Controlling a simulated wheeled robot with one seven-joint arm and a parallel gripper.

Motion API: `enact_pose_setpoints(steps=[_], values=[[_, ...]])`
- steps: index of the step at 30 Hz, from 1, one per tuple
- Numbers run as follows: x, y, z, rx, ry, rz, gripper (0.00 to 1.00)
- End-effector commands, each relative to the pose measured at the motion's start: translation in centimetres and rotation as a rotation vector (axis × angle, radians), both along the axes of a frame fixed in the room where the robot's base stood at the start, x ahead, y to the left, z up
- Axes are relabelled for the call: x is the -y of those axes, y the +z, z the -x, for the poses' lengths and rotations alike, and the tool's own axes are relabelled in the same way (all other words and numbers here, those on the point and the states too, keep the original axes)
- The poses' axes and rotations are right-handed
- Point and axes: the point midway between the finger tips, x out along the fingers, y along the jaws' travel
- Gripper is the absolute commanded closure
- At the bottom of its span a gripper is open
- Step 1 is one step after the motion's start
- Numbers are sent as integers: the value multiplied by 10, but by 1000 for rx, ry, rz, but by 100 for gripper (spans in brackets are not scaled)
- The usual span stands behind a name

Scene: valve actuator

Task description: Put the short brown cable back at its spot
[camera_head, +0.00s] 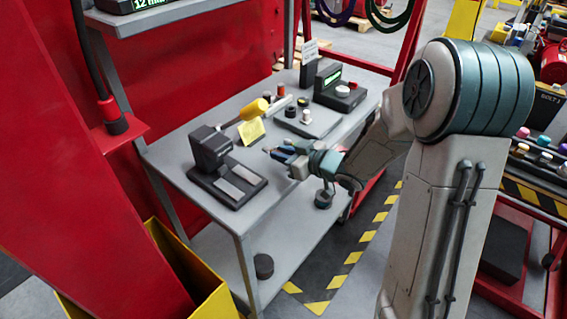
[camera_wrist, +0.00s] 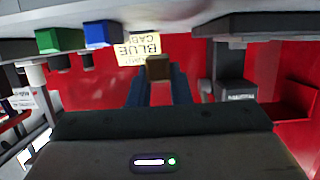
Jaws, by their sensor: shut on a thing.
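My gripper (camera_head: 281,152) is over the grey workbench, with its blue fingers reaching left from my arm. In the wrist view my gripper (camera_wrist: 159,78) is shut on a small brown block-shaped piece (camera_wrist: 158,67), which sits between the fingertips. It looks like an end of the short brown cable; the rest of the cable cannot be made out. In the head view the brown piece is too small to tell. The cable's spot cannot be identified in either view.
A yellow note (camera_head: 251,131) with upside-down lettering in the wrist view (camera_wrist: 139,49) stands close beyond the fingertips. A black device (camera_head: 225,168) is left of my gripper. Green (camera_wrist: 60,40) and blue (camera_wrist: 102,34) blocks show nearby. The bench's (camera_head: 232,218) front is clear.

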Motion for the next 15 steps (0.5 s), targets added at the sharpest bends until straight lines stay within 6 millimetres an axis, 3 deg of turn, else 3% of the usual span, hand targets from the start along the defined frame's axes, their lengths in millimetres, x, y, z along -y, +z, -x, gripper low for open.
enact_pose_setpoints(steps=[1, 6, 15], values=[[0, -12, 1, -7, 0, -1, 100], [0, -29, 0, -4, 0, 0, 100], [1, -31, 0, -1, 0, 0, 100]])
